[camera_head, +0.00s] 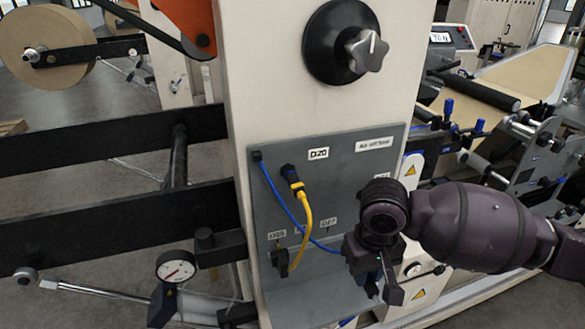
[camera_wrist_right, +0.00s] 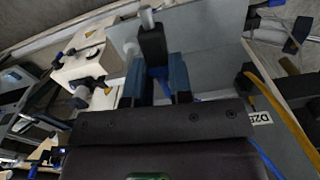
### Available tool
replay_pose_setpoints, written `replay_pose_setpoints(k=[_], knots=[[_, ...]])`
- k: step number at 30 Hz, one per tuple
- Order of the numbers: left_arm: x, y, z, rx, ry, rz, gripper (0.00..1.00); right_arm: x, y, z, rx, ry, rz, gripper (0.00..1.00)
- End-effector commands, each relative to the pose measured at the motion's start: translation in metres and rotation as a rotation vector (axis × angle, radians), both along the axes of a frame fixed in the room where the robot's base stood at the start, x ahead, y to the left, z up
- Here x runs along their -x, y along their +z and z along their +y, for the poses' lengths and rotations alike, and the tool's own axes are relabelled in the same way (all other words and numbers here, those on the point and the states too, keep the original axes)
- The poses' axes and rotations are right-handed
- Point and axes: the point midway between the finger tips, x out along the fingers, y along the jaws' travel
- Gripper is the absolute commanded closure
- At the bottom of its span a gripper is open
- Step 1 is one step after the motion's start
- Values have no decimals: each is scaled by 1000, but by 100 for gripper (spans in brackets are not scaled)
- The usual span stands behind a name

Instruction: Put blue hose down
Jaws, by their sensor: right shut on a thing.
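The blue hose (camera_head: 284,206) runs from a dark fitting at the upper left of the grey panel (camera_head: 345,185), curves down and right, and ends at my right gripper (camera_head: 378,284). My right gripper is shut on the hose, low at the panel's right side. In the right wrist view the gripper (camera_wrist_right: 158,82) has a bit of blue between its fingers, with a dark piece beyond them. The hose also shows in the right wrist view (camera_wrist_right: 265,160). The gripped end is mostly hidden by the fingers and wrist. My left gripper is not in view.
A yellow hose (camera_head: 307,215) with a dark blue connector hangs on the same panel, left of my right gripper. A grey ledge (camera_head: 310,296) juts out below the panel. A black knob (camera_head: 345,45) is above. A dial gauge (camera_head: 176,268) stands at lower left.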

Motion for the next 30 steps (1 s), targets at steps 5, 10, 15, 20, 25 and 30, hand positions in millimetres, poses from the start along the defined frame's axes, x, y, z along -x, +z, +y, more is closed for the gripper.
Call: replay_pose_setpoints(k=[5, 10, 15, 20, 25, 30], knots=[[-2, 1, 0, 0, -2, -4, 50, -27, 19, -45, 0, -164, 1, 100], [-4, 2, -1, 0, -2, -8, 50, -29, 17, -70, 2, -225, 3, 100], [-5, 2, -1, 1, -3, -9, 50, -26, 11, -71, -2, -227, 1, 100], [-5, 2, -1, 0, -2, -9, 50, -26, 12, -71, -1, -225, 0, 100], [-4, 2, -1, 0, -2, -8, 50, -26, 12, -71, 0, -224, -1, 100], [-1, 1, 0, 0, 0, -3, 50, -31, 20, -65, -2, -214, -3, 100]])
